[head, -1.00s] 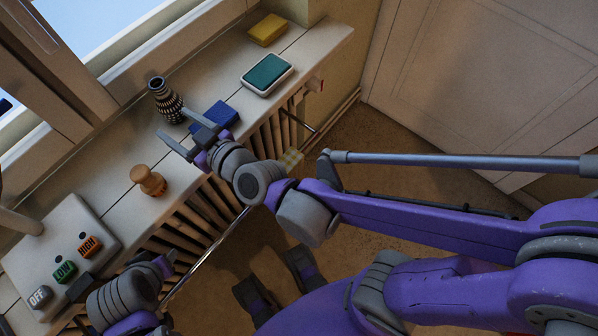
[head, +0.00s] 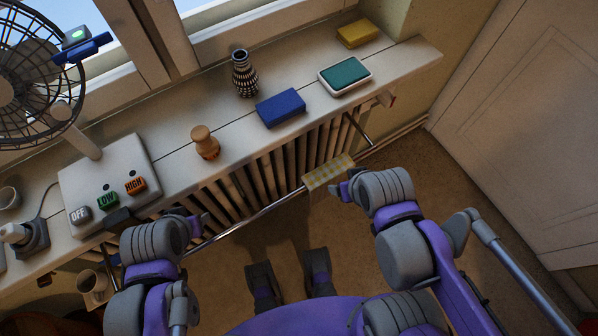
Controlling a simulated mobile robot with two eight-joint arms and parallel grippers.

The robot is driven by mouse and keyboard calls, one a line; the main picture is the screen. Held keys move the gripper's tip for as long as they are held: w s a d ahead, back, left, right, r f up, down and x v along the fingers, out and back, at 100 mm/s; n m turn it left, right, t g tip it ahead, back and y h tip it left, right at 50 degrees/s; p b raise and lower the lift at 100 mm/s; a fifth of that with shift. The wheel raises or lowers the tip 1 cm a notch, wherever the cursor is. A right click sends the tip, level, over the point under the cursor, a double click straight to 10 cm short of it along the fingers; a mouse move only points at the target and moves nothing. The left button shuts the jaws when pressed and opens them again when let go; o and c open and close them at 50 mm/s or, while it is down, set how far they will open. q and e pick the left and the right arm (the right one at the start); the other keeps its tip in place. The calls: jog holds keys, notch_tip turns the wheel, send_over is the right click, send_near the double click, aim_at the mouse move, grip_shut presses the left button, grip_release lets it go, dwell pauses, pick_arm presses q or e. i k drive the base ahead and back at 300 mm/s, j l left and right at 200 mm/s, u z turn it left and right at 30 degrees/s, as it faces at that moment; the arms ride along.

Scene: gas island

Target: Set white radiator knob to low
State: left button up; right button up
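A small pale knob-like part with a reddish end (head: 386,98) sticks out under the right end of the sill, above the radiator (head: 270,178). I cannot tell for sure that it is the white radiator knob, and no setting on it is readable. My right gripper (head: 345,190) is below and left of it, beside the checkered cloth; its fingers are mostly hidden behind the wrist. My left gripper (head: 203,225) is in front of the radiator's left part, well away from the knob-like part, and its opening is unclear.
A checkered cloth (head: 328,172) hangs on the rail.

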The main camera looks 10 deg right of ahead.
aim_at(386, 99)
jog(key=z, duration=1.4)
jog(key=u, duration=1.9)
jog(key=z, duration=1.9)
